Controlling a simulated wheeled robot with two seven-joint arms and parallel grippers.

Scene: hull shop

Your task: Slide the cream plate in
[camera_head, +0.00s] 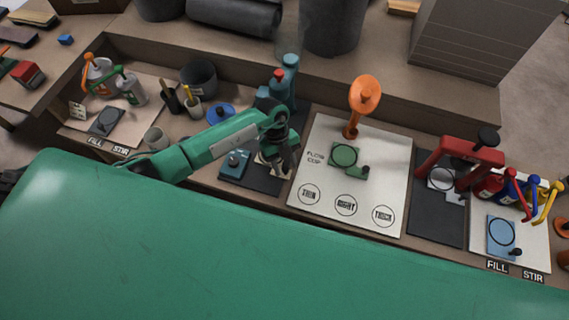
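A small cream piece, probably the cream plate (261,158), shows at the foot of the teal stand (289,75), on a dark mat (262,183). My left gripper (283,166) points down over it and hides much of it. I cannot tell whether the fingers are open or shut, or whether they touch the plate. A blue plate with a dark knob (235,164) lies just left of it on the mat. My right gripper is not in view.
Right of the gripper is a white board (385,213) with a green plate (344,155) and an orange stand (363,97). A red stand (458,151) and bottles (489,187) stand farther right. Cups and bottles (131,88) stand at left.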

